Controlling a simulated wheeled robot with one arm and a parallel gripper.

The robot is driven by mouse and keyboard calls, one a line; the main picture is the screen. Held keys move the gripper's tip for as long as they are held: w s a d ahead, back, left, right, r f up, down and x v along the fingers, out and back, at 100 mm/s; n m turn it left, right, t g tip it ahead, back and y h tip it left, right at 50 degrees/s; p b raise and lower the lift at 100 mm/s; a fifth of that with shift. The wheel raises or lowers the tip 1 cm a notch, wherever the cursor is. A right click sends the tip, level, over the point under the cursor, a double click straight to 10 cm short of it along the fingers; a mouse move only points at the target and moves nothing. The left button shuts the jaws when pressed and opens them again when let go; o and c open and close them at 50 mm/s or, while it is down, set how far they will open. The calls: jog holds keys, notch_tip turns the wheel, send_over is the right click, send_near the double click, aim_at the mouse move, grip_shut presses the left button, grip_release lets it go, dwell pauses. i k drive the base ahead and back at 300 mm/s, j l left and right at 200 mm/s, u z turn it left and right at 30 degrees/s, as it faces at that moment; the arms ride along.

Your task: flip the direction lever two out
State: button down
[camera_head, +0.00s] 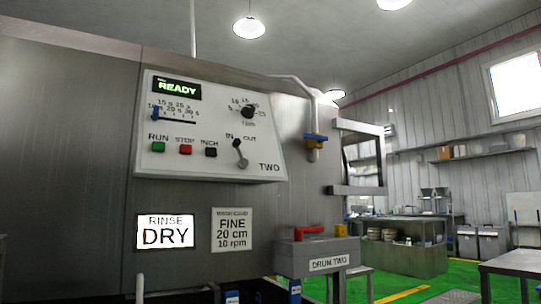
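The direction lever (240,153) is on the white control panel marked TWO (215,165), between the IN and OUT labels. Its upper end leans up and slightly left, toward the IN label. My gripper is not in view, and nothing is seen touching the lever.
The panel also has a lit READY display (177,89), a slider (156,114), a dial (249,111), and green, red and black buttons.

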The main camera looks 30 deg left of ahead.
aim_at(243, 163)
jog(key=i+j+u, duration=0.2)
jog(key=i+u, duration=1)
jog(key=u, duration=0.15)
